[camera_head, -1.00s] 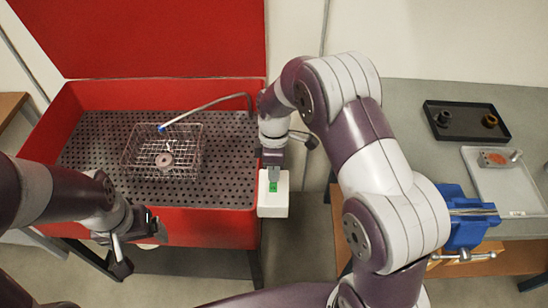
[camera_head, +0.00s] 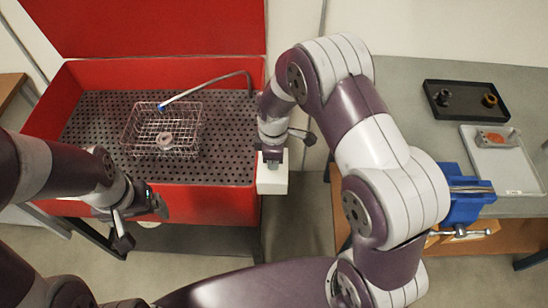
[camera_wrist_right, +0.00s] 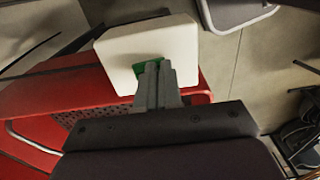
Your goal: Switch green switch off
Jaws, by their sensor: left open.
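The green switch (camera_wrist_right: 138,71) sits on a white box (camera_head: 272,183) at the right end of the red washing tub. In the right wrist view the white box (camera_wrist_right: 150,42) fills the top middle. My right gripper (camera_wrist_right: 152,68) has its fingers together, with the tips over the green switch, hiding most of it. In the head view my right gripper (camera_head: 272,162) covers the switch. Whether the tips touch it I cannot tell. My left gripper (camera_head: 140,225) is open and empty in front of the tub's front wall.
The red tub (camera_head: 215,203) holds a wire basket (camera_head: 185,118) with a small round part and a bent hose (camera_head: 215,85). On the grey bench at right are a black tray (camera_head: 465,125), a light tray (camera_head: 510,175) and a blue vise (camera_head: 466,195).

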